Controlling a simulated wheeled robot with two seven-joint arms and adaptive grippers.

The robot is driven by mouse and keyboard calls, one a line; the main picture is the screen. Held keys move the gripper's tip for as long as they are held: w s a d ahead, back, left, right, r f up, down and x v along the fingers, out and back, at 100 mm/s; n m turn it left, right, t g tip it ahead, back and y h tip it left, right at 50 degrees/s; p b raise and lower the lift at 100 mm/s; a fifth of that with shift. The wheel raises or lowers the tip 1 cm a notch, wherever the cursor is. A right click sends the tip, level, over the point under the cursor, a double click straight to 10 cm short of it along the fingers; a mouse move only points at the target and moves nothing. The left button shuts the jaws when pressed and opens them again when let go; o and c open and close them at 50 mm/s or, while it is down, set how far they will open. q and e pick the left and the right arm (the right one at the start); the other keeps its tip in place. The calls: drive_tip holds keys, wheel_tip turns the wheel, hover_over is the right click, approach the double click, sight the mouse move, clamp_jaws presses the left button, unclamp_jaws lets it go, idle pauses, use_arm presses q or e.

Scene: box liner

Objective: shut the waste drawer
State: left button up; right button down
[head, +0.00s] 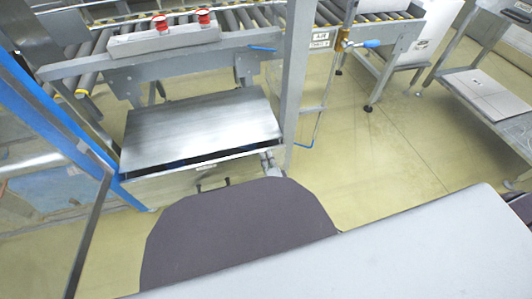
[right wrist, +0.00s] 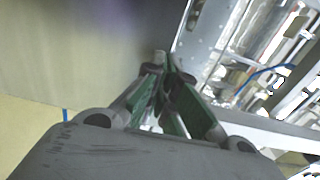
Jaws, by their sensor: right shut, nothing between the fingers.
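The waste drawer (head: 165,189) is at the bottom of a low metal cabinet (head: 200,125) in the head view, left of centre. A dark gap with bits of blue shows between the cabinet top and the drawer front, so the drawer stands a little open. A dark handle (head: 212,185) sits on its front, partly hidden by my dark arm. My right gripper (head: 268,160) is by the front right corner of the drawer; I cannot tell whether it touches. In the right wrist view its green-sided fingers (right wrist: 162,68) are shut and empty. My left gripper is not in view.
A roller conveyor (head: 240,20) with red buttons (head: 160,22) runs behind the cabinet. A grey post (head: 296,75) rises right beside it. A blue frame (head: 60,110) stands at the left. A metal table (head: 485,95) is at the right, with open floor (head: 385,150) between.

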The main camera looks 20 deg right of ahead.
wheel_tip(320, 180, up, 10)
idle(1.0)
